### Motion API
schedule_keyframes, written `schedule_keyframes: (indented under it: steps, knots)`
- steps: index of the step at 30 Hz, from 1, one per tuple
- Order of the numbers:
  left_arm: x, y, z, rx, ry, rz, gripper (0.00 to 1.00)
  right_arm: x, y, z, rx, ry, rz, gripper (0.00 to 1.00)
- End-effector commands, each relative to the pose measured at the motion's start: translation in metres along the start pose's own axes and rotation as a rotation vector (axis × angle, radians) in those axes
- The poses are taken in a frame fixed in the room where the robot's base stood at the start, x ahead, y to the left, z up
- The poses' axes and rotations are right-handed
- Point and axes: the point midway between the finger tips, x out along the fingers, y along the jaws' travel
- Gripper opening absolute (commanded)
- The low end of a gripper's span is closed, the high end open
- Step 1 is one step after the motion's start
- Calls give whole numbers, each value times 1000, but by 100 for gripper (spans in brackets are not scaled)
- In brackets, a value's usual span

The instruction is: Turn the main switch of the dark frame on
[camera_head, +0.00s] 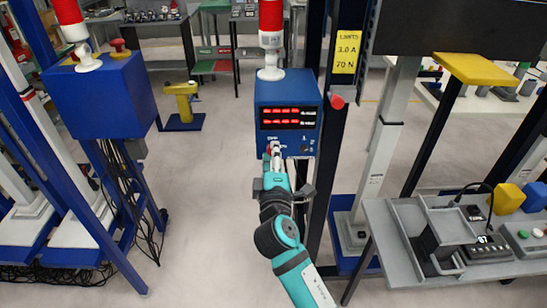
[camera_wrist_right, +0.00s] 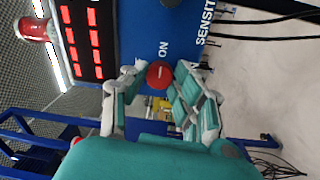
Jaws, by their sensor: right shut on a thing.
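The main switch is a red round knob on the front of a blue control box (camera_head: 262,92) fixed to the dark frame (camera_head: 333,125). In the head view my right gripper (camera_head: 272,150) reaches up to the box's lower left and mostly covers the knob. In the right wrist view the red knob (camera_wrist_right: 160,75) sits between my two fingers, which are closed on it from both sides. The word ON is printed beside it. A short pale mark shows on the knob, but I cannot tell its setting. My left gripper is not in view.
Red digits glow on the box's display (camera_head: 288,117). A red beacon (camera_head: 270,25) stands on top. A red button (camera_head: 337,102) and a yellow limits sign (camera_head: 347,50) are on the dark frame.

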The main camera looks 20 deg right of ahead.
Motion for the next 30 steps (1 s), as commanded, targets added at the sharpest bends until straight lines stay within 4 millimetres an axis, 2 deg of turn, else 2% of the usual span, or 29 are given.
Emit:
schedule_keyframes:
  steps: [10, 11, 16, 25, 30]
  knots:
    - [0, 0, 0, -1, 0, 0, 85, 0, -2, 1, 2, -2, -4, 0]
    - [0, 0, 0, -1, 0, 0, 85, 0, -2, 1, 2, -2, -5, 29]
    - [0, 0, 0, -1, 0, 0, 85, 0, -2, 1, 2, -2, -3, 51]
    - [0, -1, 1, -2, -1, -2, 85, -2, -1, 0, 1, -1, -2, 51]
    - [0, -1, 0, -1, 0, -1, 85, -22, -2, 0, 2, 0, -4, 51]
